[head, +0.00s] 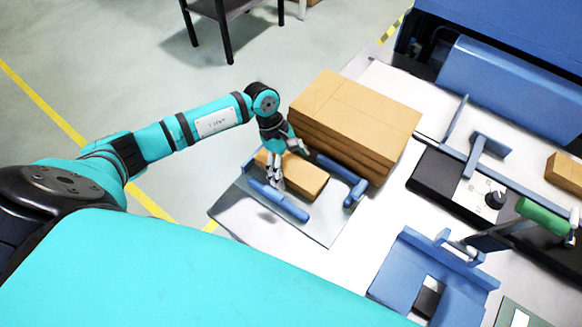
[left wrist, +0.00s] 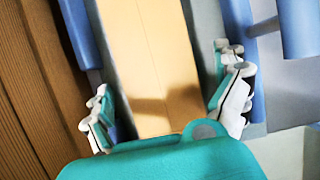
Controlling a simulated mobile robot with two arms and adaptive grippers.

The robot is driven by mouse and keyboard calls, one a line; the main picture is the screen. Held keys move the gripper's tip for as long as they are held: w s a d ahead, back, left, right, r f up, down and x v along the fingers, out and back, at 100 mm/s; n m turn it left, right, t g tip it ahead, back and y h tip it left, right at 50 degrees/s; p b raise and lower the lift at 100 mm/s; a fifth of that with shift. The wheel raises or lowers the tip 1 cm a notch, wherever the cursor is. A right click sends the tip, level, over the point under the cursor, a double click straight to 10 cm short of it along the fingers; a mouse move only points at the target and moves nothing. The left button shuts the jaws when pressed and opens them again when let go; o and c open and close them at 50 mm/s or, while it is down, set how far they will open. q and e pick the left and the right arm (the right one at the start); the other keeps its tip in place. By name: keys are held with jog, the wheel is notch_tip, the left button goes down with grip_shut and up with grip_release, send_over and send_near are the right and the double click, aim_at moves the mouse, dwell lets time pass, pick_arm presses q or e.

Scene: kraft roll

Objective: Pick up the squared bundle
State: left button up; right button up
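The squared bundle is a small tan kraft block (head: 307,185) lying between blue bars of a jig (head: 278,201) on a pale plate. My left gripper (head: 284,168) points down over its left part. In the left wrist view the bundle (left wrist: 152,45) runs between the fingers of my left gripper (left wrist: 165,88), one on each side. The fingers are spread, with gaps to the bundle's sides, so the gripper is open. Finger contact low down is hard to see. My right gripper is not in view.
A tall stack of kraft sheets (head: 350,125) stands close behind the bundle. A blue guide bar (head: 342,178) is at the jig's right. A black and blue press with a green handle (head: 543,217) and a blue fixture (head: 432,272) stand to the right.

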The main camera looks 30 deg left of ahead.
pick_arm(q)
jog(key=c, duration=1.4)
jog(key=shift+r, duration=0.15)
